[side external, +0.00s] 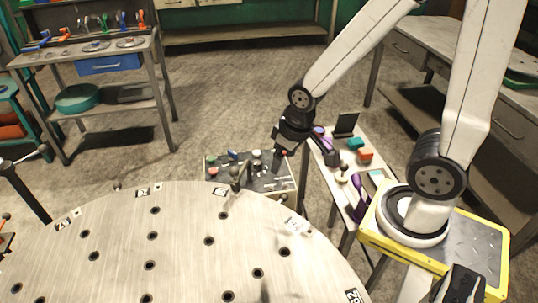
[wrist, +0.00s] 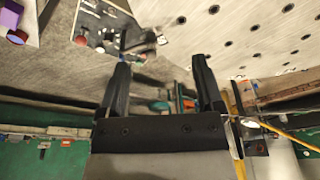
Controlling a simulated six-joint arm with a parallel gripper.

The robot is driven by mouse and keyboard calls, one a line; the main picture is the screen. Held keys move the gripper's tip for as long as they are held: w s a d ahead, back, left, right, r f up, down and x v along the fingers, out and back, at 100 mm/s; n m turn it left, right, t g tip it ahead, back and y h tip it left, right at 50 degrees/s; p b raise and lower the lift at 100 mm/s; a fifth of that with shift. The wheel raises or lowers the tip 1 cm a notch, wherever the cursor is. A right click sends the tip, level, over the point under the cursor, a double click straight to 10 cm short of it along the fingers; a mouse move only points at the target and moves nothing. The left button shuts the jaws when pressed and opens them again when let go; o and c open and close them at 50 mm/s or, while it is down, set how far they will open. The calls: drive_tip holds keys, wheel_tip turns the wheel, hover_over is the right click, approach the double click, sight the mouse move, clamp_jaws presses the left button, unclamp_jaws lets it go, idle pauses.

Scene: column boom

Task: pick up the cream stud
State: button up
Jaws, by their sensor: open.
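A small dark tray (side external: 275,184) with several coloured studs stands just beyond the round table's far edge in the side view. A pale stud (side external: 257,154) at its back middle looks like the cream stud; it is small. My gripper (side external: 277,166) is over the right part of the tray, to the right of that stud and apart from it as far as I can see. In the wrist view my gripper (wrist: 160,65) has its two black fingers spread with nothing between them. The tray (wrist: 100,14) shows there at the top left; I cannot pick out the cream stud in it.
The round perforated table (side external: 185,240) fills the front. A narrow side table (side external: 345,200) with a dark screen, an orange block (side external: 365,155) and other small items stands right of the tray. A workbench (side external: 95,50) is at the back left. Floor between is clear.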

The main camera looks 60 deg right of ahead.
drive_tip(key=d+m, duration=0.1)
drive_tip(key=m+g, duration=0.3)
drive_tip(key=m, duration=2.5)
hover_over(343, 170)
drive_tip(key=d, duration=0.2)
drive_tip(key=f, duration=1.7)
drive_tip(key=shift+w+a+f, duration=0.1)
drive_tip(key=shift+w+f, duration=0.05)
drive_tip(key=shift+w, duration=0.05)
drive_tip(key=shift+f, duration=1.25)
drive_tip(key=shift+a+f, duration=0.1)
drive_tip(key=shift+f, duration=2.5)
clamp_jaws()
